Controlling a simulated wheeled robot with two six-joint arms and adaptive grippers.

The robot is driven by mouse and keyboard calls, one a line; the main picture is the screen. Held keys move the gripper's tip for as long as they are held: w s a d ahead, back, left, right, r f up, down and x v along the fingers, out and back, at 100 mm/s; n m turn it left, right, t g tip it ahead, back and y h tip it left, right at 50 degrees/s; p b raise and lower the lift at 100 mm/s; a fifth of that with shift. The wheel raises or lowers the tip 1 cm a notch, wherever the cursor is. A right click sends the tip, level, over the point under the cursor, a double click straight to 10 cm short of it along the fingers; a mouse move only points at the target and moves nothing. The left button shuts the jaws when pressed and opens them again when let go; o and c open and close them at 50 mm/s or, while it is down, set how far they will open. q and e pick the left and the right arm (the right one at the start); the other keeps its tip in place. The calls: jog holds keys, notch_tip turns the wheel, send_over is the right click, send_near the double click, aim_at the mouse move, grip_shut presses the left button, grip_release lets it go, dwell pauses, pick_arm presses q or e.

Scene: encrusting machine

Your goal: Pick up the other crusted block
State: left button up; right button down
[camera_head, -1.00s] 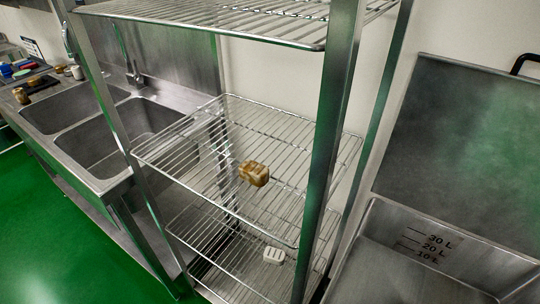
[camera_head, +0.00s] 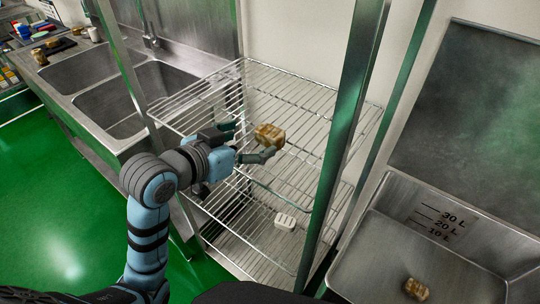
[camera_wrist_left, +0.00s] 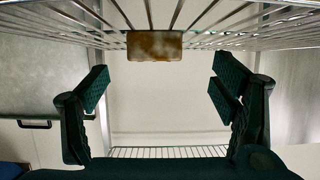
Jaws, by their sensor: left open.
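A brown crusted block (camera_head: 269,135) sits on the middle wire shelf (camera_head: 310,97) of the metal rack. My left gripper (camera_head: 250,142) points at it from the left, with its fingertips apart and near the block's left side. In the left wrist view, the block (camera_wrist_left: 154,46) shows above the line between the open fingers (camera_wrist_left: 162,86), and nothing is between them. A second brown block (camera_head: 416,289) lies in the metal bin at the lower right. My right gripper is not in view.
A rack post (camera_head: 350,130) stands right of the block. A white slotted piece (camera_head: 285,220) lies on the lower shelf. The metal bin (camera_head: 460,240) with litre marks is at the right. Double sinks (camera_head: 137,95) are at the left, with small items on the counter.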

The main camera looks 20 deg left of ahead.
aim_at(268, 133)
pick_arm(q)
jog(key=shift+f+b, duration=0.6)
jog(key=shift+b, duration=0.25)
jog(key=w+d, duration=0.1)
jog(key=w, duration=0.1)
jog(key=w+d, duration=0.1)
jog(key=w, duration=0.1)
jog(key=w+d+f, duration=0.1)
jog(key=w, duration=0.1)
jog(key=shift+w+d+b, duration=0.2)
jog(key=shift+w+b, duration=0.1)
jog(key=shift+w, duration=0.05)
jog(key=shift+s+a, duration=0.1)
jog(key=shift+a, duration=0.05)
jog(key=c, duration=1.3)
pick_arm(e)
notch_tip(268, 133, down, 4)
